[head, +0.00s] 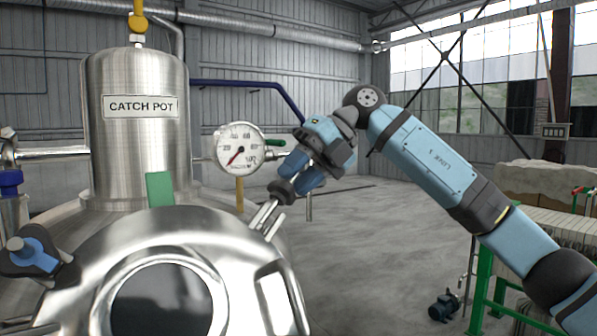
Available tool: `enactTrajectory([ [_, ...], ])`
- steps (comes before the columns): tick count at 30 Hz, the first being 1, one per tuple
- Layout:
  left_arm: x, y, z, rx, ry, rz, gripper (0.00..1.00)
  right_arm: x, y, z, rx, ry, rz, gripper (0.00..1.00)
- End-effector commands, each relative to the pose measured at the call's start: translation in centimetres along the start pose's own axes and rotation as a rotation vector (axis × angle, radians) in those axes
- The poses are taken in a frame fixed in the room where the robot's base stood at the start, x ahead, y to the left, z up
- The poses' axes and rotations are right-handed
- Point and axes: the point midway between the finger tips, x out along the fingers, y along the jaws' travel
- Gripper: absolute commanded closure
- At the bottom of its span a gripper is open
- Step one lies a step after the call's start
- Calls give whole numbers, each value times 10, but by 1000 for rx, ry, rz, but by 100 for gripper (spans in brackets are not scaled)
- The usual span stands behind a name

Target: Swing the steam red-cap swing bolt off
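The steam tank's domed metal lid (120,245) fills the lower left of the head view, with a dark round window in it. My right gripper (264,222) reaches down from the upper right to the lid's right rim. No red cap shows; the red-cap swing bolt may be hidden at the gripper or out of view. A blue-cap swing bolt (36,257) with dark lobes sits at the lid's left edge. My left gripper is not in view.
A steel vessel labelled CATCH POT (138,130) stands behind the lid. A round pressure gauge (238,147) is close to my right wrist. A green plate (159,188) stands at the lid's back.

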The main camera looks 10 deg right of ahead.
Motion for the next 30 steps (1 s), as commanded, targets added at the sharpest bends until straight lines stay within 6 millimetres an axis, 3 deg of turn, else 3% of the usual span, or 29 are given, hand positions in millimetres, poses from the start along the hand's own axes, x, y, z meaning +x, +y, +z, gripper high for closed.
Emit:
enactTrajectory([
  [20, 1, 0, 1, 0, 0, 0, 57, -6, 4, -1, -6, 0, 6, 63],
  [23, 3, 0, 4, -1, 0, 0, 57, -21, 3, -1, -6, -2, 4, 63],
  [30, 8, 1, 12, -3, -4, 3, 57, -75, 2, -1, -5, -3, 6, 63],
])
